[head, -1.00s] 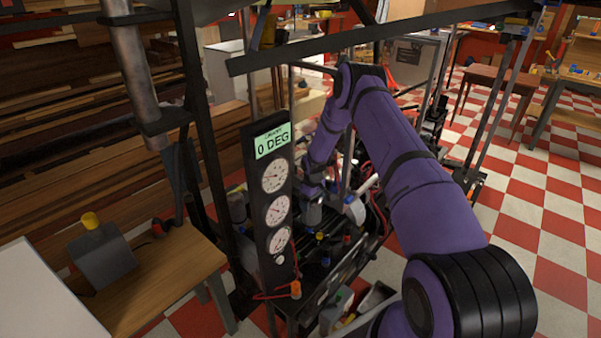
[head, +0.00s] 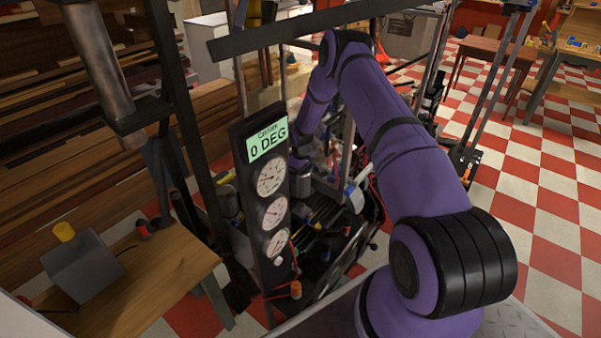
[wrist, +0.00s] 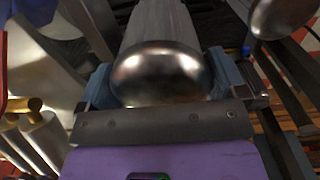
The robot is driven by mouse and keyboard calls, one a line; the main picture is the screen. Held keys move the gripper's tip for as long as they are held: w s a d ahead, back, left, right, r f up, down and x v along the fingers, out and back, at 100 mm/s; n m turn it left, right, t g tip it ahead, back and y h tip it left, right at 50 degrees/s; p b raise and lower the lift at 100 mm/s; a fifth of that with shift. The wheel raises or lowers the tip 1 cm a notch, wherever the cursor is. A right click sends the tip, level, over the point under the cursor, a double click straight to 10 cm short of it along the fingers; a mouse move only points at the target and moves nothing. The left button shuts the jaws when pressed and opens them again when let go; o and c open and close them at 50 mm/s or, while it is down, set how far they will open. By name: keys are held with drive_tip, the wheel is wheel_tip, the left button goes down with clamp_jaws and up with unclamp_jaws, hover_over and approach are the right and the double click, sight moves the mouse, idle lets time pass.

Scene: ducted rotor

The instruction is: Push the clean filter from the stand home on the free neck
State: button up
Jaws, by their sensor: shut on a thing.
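My gripper (wrist: 163,88) is shut on a shiny metal canister with a rounded end (wrist: 160,72), which looks like the filter. Its blue-grey fingers press on both sides of the canister. A grey ribbed body (wrist: 155,25) runs on directly beyond the rounded end; I cannot tell whether it is part of the canister. In the head view my purple arm reaches in behind a gauge panel (head: 266,190), and the gripper and its load are mostly hidden there. I cannot make out the free neck or the stand for certain.
A second rounded metal end (wrist: 275,15) is close at the upper right of the wrist view. Yellow-capped cylinders (wrist: 35,125) stand at the left. The gauge panel, reading 0 DEG, and a dark overhead beam (head: 320,30) flank my arm. A wooden bench (head: 150,275) stands left.

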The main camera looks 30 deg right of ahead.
sight(302, 188)
drive_tip(key=shift+s+f, duration=0.1)
drive_tip(key=shift+s, duration=0.05)
drive_tip(key=shift+f, duration=2.65)
drive_tip(key=shift+f, duration=0.9)
drive_tip(key=shift+f, duration=0.3)
drive_tip(key=shift+f, duration=0.95)
drive_tip(key=o, duration=0.6)
